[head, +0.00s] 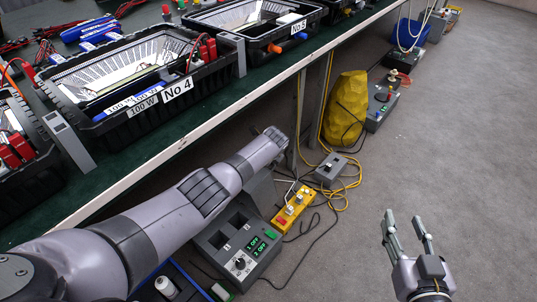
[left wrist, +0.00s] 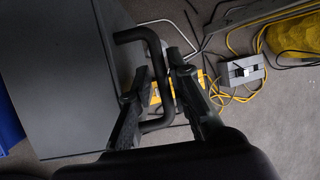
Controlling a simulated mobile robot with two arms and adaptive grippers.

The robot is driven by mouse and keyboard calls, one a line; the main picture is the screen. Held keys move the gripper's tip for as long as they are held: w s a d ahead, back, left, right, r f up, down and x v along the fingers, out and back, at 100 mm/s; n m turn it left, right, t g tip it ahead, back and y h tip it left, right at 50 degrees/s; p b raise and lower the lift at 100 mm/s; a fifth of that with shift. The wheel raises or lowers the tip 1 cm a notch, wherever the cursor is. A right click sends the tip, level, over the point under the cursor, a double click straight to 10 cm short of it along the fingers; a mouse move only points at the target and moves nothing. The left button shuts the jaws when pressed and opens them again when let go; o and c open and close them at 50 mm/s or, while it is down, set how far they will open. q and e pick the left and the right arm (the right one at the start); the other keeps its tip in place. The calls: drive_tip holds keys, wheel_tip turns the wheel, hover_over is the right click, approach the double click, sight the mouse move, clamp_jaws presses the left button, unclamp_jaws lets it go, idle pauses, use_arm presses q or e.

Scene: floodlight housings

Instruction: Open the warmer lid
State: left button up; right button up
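The warmer appears to be the grey unit (head: 237,243) on the floor side below the bench in the head view, with a knob, dark slots and a small green display. My left arm passes over it and hides part of it. In the left wrist view, a dark grey panel (left wrist: 65,75), apparently its lid, carries a bent black handle (left wrist: 131,36). My left gripper (left wrist: 157,60) is open, with the handle's bar between its fingers. I cannot tell whether either finger touches it. My right gripper (head: 405,217) is open and empty over bare floor at the right.
A yellow switch box (head: 291,212), a grey switch box (head: 331,168) and loose cables lie beside the warmer. A yellow bag (head: 346,105) stands behind. The bench edge (head: 225,107) runs above, with black trays (head: 205,75) on it. Floor at the right is clear.

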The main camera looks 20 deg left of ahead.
use_arm(q)
drive_tip(key=shift+v, duration=5.85)
drive_tip(key=shift+d, duration=0.1)
